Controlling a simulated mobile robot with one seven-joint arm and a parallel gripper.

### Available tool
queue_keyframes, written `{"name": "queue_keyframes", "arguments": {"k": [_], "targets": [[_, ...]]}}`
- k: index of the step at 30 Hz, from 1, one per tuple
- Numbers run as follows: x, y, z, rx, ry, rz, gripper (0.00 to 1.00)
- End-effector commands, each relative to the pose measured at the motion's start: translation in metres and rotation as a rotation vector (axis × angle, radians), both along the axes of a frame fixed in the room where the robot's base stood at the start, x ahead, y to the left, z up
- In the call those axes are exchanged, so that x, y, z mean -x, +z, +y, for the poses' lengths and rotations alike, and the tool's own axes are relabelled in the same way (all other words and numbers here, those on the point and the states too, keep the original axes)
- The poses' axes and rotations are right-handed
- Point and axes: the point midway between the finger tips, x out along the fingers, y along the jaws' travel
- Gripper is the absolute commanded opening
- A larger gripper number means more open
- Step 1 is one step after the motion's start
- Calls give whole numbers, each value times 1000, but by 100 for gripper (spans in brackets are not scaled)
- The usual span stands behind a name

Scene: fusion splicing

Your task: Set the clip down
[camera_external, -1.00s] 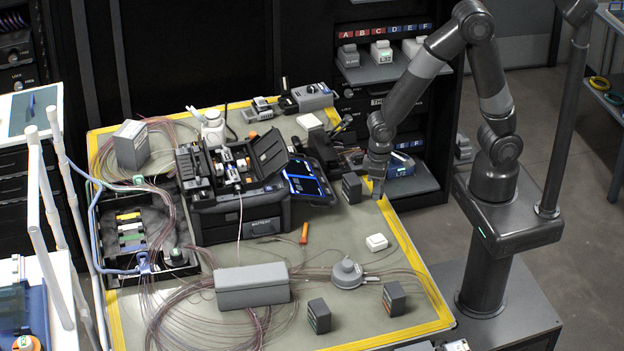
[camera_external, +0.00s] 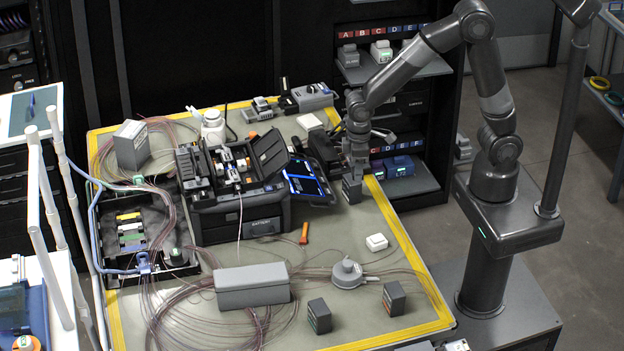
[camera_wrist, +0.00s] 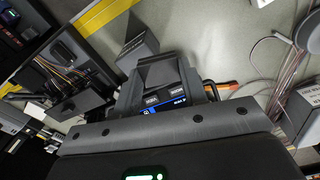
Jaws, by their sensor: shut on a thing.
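My gripper (camera_external: 356,173) is over the back right of the work mat, just behind and above a small dark grey box, partly overlapping it in the external view. In the wrist view, my gripper (camera_wrist: 161,85) is shut on a dark grey piece, which I take to be the clip (camera_wrist: 158,70). The clip is hard to make out in the external view, hidden among the fingers. I cannot tell whether it touches anything below. The small box (camera_external: 352,191) also shows just beyond the fingers in the wrist view (camera_wrist: 138,47).
The splicer (camera_external: 235,200), with its blue screen (camera_external: 305,180), stands left of my gripper. A black tray with wires (camera_wrist: 70,65) lies close by.

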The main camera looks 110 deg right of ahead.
Motion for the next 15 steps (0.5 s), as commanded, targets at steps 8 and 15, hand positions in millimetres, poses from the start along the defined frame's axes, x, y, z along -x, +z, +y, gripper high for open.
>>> {"name": "queue_keyframes", "arguments": {"k": [8, 15], "targets": [[-65, -3, 45, -6, 203, 0, 18], [-84, -21, 79, -9, 235, 3, 18]]}}
